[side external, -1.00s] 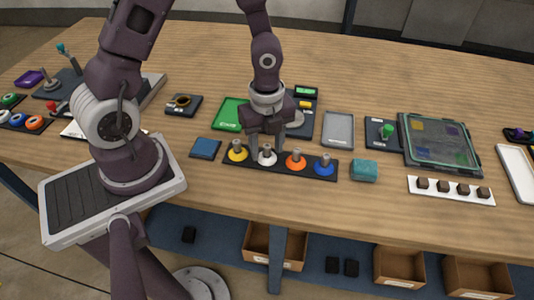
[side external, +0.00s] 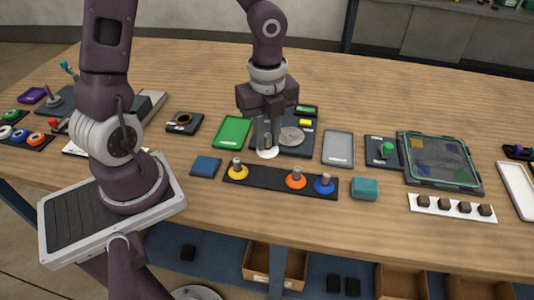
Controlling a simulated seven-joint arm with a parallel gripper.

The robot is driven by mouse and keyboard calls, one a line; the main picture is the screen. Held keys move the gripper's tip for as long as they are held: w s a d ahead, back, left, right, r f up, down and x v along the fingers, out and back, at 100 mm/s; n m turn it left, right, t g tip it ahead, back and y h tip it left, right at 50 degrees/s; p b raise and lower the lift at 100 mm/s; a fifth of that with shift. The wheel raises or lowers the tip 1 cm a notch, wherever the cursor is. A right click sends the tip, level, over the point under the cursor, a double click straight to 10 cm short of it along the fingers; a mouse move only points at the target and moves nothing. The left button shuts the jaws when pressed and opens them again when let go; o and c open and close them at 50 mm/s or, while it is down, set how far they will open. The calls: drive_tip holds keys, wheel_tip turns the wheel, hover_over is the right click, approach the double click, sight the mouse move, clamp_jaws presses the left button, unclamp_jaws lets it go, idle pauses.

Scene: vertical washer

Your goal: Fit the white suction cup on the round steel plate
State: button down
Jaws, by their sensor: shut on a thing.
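My gripper (side external: 265,134) is shut on the white suction cup (side external: 268,153), whose white disc shows below the fingers. The cup's upper part is hidden between the fingers. The round steel plate (side external: 291,136) sits on a dark base (side external: 300,150), just right of my gripper. The cup is to the left of the plate and nearer the camera, apart from it. I cannot tell the exact height of the cup.
A black rack (side external: 262,179) in front holds yellow (side external: 238,172), orange (side external: 296,181) and blue (side external: 324,186) suction cups. A green tray (side external: 232,131) lies left of my gripper. A grey tray (side external: 338,147) lies right of the plate's base. A teal block (side external: 365,188) is at the front.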

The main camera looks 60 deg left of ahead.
drive_tip(key=w+a, duration=0.8)
drive_tip(key=w, duration=0.4)
drive_tip(key=shift+w+d+f, duration=0.1)
drive_tip(key=shift+d+f, duration=0.05)
drive_tip(key=shift+f, duration=1.55)
drive_tip(key=shift+d+f, duration=0.1)
drive_tip(key=shift+f, duration=1.55)
drive_tip(key=shift+f, duration=0.25)
drive_tip(key=c, duration=0.8)
unclamp_jaws()
wheel_tip(320, 180, up, 7)
drive_tip(key=shift+r, duration=0.1)
